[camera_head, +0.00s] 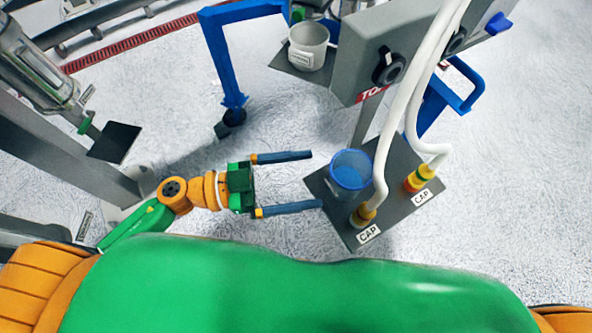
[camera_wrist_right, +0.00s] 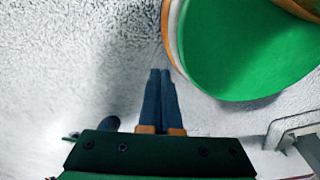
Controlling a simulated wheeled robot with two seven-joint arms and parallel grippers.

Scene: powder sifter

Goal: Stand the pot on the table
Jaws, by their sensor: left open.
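A blue see-through pot (camera_head: 351,170) stands upright on a low dark grey plate (camera_head: 330,205). A second, grey-white pot (camera_head: 308,47) with a label stands on a small dark shelf farther back; I cannot tell which one the task means. My left gripper (camera_head: 316,180) is open and empty, its two fingers pointing right. The fingertips are just left of the blue pot, with the pot not between them. My right gripper (camera_wrist_right: 161,72) shows in the right wrist view with its fingers together and nothing visible between them. It is not visible in the head view.
Two white hoses (camera_head: 395,110) with yellow ends come down beside the blue pot, near the CAP labels (camera_head: 369,234). A grey panel box (camera_head: 375,55) stands above it. A blue frame (camera_head: 219,60) is at the back. Speckled floor (camera_head: 280,130) is bare around my left gripper.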

